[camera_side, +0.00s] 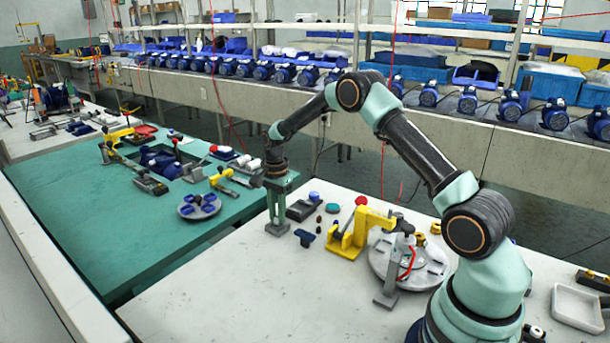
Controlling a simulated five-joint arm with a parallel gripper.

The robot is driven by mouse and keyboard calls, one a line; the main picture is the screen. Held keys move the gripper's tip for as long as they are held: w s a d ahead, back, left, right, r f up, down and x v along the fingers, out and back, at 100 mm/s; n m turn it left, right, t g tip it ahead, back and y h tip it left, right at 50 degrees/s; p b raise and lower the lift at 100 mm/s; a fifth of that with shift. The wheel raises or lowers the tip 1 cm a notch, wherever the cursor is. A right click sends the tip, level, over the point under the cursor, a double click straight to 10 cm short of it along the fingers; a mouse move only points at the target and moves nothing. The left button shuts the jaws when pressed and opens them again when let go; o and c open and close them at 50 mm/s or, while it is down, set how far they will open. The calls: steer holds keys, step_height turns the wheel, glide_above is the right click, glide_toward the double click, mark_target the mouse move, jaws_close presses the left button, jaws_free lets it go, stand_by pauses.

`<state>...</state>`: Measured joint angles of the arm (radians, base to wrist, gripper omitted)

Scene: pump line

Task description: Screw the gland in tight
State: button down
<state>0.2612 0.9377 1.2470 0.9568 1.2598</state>
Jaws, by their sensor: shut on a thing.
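My gripper (277,225) points straight down at the end of the arm, near the left edge of the pale worktop, close to the green bench. It is shut on a small part, most likely the gland, which is too small and covered to make out. A grey block shows around the fingertips; I cannot tell whether it belongs to the gripper or stands on the worktop. A dark grey fixture (302,210) lies just right of the fingers. The thread and the seating of the gland cannot be seen.
A yellow clamp (350,238) and a grey round plate (425,272) with a red cable stand right of my gripper. Small loose parts and a dark blue piece (305,238) lie between. The green bench (90,235) holds pump parts and a disc (199,206). The front worktop is clear.

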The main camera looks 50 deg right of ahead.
steer(key=shift+m, duration=0.5)
steer(key=m, duration=0.6)
steer(key=shift+m, duration=0.3)
steer(key=c, duration=0.9)
jaws_free()
steer(key=shift+r, duration=0.1)
steer(key=shift+r, duration=2.15)
